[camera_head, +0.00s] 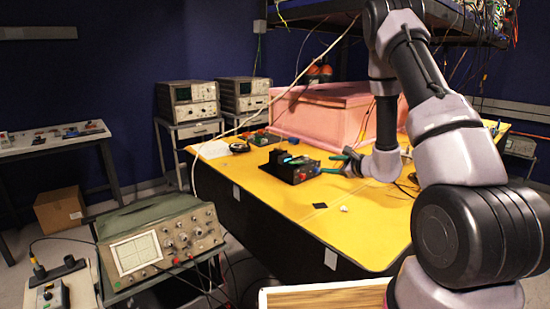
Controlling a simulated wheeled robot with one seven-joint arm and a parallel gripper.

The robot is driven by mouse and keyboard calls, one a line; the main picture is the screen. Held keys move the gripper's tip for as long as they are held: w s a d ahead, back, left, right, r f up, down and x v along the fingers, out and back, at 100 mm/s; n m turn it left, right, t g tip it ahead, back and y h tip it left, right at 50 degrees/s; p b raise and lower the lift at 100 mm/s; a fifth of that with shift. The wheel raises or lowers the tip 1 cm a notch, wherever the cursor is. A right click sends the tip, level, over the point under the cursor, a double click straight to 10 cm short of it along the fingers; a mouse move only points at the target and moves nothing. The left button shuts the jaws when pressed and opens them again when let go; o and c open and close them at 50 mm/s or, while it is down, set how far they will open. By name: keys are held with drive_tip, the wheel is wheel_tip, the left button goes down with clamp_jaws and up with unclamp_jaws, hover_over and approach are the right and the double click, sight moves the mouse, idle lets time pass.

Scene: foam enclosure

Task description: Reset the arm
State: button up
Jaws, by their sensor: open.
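My arm reaches in from the right side of the head view, up and then down over the yellow table (350,222). My gripper (329,164) hangs at the arm's end, pointing left just above the table. Its two green-tipped fingers stand apart, and nothing shows between them. A black device with coloured knobs (294,172) sits on the table just left of the fingertips. I cannot tell whether the fingers touch it.
A pink foam box (322,112) stands behind the gripper. A dark shelf (330,12) with hanging cables is above. A thin pale cable crosses left of the arm. An oscilloscope (160,243) stands at front left. A wooden-topped surface (325,298) is at the bottom. The table's front is mostly clear.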

drive_tip(key=s+a+r+n+g+y, duration=0.2)
drive_tip(key=s+a+r+n+g, duration=0.3)
drive_tip(key=s+r, duration=0.4)
drive_tip(key=s+a+r+n+g+y, duration=0.3)
drive_tip(key=s+a+r+n, duration=0.35)
drive_tip(key=r, duration=0.55)
drive_tip(key=s+d+r+n+t+h, duration=0.1)
drive_tip(key=s+d+r+n+h, duration=0.2)
drive_tip(key=s, duration=0.6)
drive_tip(key=s+d+r+n+t+h, duration=0.1)
drive_tip(key=s+d+r+n+h, duration=0.3)
drive_tip(key=s, duration=0.5)
drive_tip(key=d+r+h, duration=0.1)
drive_tip(key=d+h, duration=0.1)
drive_tip(key=h, duration=0.1)
drive_tip(key=shift+s+d+r+t, duration=0.15)
drive_tip(key=shift+s+d+t, duration=0.15)
drive_tip(key=shift+s+d, duration=0.05)
